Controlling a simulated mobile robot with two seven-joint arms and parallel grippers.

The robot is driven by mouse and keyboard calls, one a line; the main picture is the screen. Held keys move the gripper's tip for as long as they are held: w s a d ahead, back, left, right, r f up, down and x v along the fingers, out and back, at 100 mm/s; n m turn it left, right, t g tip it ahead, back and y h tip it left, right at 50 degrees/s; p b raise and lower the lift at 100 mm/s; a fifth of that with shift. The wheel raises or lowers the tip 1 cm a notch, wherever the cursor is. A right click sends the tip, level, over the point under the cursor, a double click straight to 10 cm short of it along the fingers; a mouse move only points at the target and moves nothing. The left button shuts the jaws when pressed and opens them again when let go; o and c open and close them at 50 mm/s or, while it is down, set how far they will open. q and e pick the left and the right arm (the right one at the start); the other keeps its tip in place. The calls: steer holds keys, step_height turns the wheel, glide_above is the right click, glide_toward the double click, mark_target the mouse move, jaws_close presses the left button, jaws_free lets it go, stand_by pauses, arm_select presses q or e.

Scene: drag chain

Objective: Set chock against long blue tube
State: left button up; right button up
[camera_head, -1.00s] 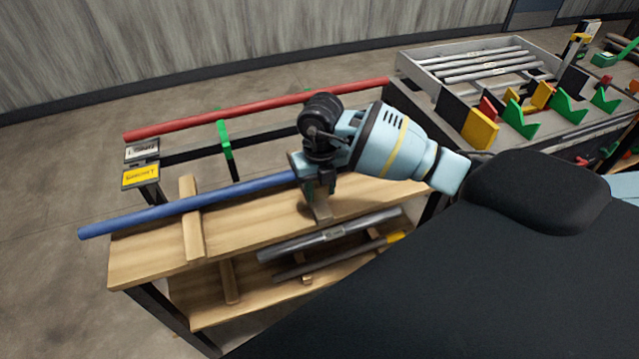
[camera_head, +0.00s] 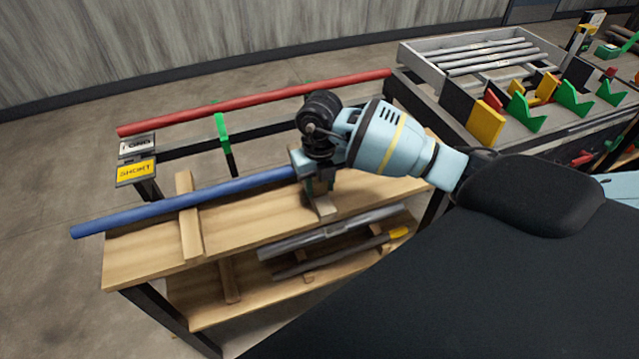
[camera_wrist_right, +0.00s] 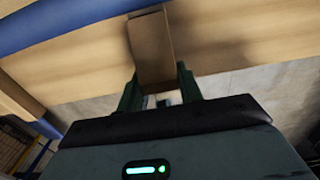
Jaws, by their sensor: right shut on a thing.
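The long blue tube (camera_head: 165,208) lies along the top of the wooden bench, over a wooden crosspiece (camera_head: 190,220), and its left end overhangs the bench. My right gripper (camera_head: 318,188) is over the bench at the tube's right part and hides the tube there. It is shut on a wooden chock (camera_head: 324,207), whose end shows below the fingers. In the right wrist view, the chock (camera_wrist_right: 150,45) sits between the fingertips, with its far end close to the blue tube (camera_wrist_right: 60,25). I cannot tell whether they touch. My left gripper is not in view.
A red tube (camera_head: 250,103) lies on a frame behind the wooden bench (camera_head: 150,258), with a green bracket (camera_head: 222,130) between. Grey tubes lie on the lower shelf. A grey tray (camera_head: 420,62) of tubes and coloured blocks stand at the right.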

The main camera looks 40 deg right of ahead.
steer(key=o, duration=1)
steer(key=shift+o, duration=0.2)
steer(key=shift+r, duration=3.95)
